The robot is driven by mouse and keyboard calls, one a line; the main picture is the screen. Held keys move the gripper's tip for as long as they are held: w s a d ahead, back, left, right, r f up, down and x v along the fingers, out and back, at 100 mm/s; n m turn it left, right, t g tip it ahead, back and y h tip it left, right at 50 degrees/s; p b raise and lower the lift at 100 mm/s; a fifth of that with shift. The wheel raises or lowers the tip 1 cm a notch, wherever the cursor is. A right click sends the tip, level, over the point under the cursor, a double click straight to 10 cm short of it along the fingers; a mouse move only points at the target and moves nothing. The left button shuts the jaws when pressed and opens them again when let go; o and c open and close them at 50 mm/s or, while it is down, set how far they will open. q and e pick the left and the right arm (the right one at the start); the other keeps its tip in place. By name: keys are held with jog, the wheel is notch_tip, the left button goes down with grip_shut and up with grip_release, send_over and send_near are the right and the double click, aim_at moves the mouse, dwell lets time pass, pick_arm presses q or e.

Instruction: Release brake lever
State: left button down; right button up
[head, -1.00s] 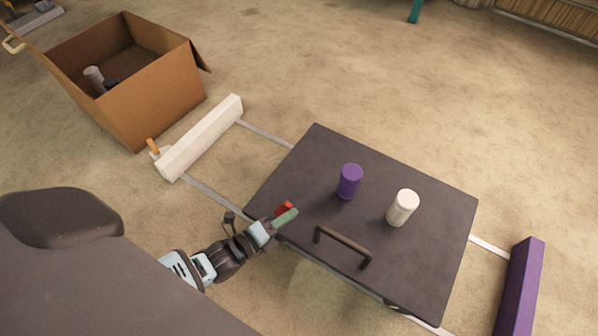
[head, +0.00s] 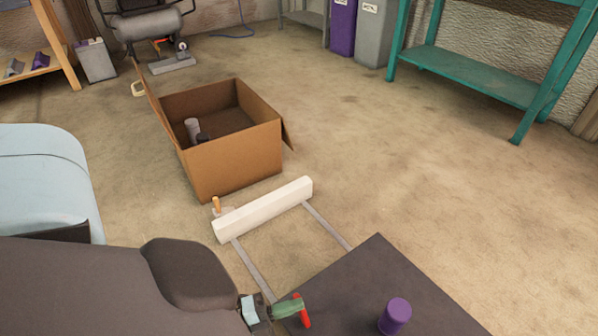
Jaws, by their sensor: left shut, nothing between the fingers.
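A small red lever-like piece (head: 302,311) shows at the left corner of the dark platform (head: 380,262), at the bottom of the head view. My left gripper (head: 292,306), with green fingers, is shut and empty right beside the red piece. Its fingertips overlap the red piece in the picture; I cannot tell whether they touch. The mounting of the red piece is hidden. My right gripper is out of view.
A purple cylinder (head: 395,316) stands on the platform. Grey strips link the platform to a white beam (head: 263,209) with an orange-handled piece (head: 216,205) at its end. Behind is an open cardboard box (head: 240,160). A teal bench (head: 480,78) stands back right; floor between is clear.

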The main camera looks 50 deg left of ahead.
pick_arm(q)
jog(key=shift+w+a+f, duration=0.1)
jog(key=shift+a+f, duration=0.05)
jog(key=shift+a, duration=0.35)
jog(key=shift+a+f, duration=0.15)
jog(key=shift+a, duration=0.3)
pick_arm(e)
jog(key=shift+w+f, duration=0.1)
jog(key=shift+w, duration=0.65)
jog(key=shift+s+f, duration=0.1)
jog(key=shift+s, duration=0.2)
